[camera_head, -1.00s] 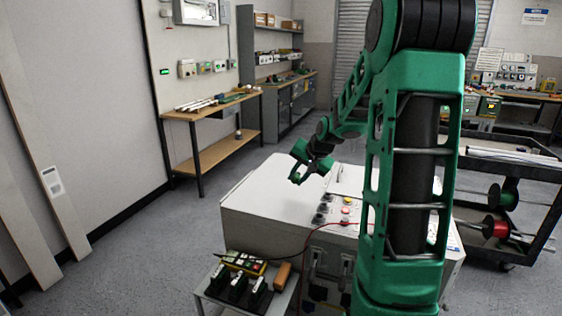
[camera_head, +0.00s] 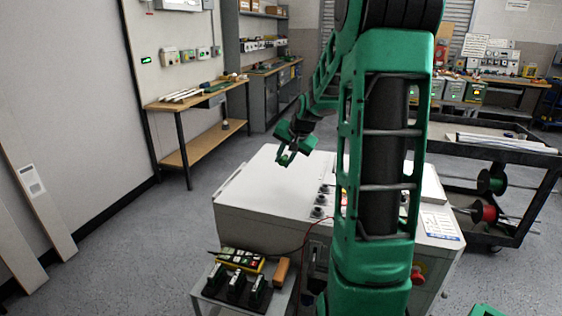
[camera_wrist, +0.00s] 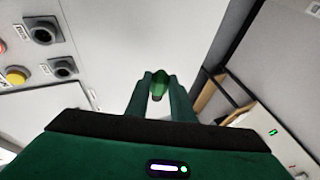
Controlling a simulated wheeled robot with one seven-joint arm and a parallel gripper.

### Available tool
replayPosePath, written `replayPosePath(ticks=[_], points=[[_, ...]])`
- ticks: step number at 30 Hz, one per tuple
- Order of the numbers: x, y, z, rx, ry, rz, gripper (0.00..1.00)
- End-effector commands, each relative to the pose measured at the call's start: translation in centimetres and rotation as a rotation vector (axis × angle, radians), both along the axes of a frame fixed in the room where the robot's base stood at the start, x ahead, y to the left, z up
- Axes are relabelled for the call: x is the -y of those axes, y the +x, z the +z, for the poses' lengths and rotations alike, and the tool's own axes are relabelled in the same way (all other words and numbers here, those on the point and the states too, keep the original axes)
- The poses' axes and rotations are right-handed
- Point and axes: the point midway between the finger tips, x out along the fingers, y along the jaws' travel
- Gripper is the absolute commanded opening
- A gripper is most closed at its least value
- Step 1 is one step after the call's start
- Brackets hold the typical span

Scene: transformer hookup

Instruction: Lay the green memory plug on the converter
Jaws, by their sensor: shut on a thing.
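My gripper (camera_head: 286,160) is above the back part of a large white cabinet (camera_head: 255,190) with knobs and sockets on its panel. In the wrist view its fingers (camera_wrist: 158,92) are shut on a small green piece, the green memory plug (camera_wrist: 159,80). The plug is too small to make out in the head view. I cannot tell for certain which thing is the converter. The cabinet's panel with round sockets and a yellow button (camera_wrist: 16,75) shows at the left of the wrist view.
A small stand with a yellow device (camera_head: 240,261) and several black clamps is in front of the cabinet. A wooden bench (camera_head: 195,98) stands along the left wall. A dark cart with cable reels (camera_head: 490,181) is at the right. Open floor lies at the left.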

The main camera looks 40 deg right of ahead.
Motion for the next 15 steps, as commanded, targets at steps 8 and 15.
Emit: replayPosePath(ticks=[8, 15], points=[[-0.4, 0.2, -2.4, -0.006, -0.001, 0.005, 0.00], [-0.5, 0.2, -4.8, -0.006, -0.002, 0.007, 0.00]])
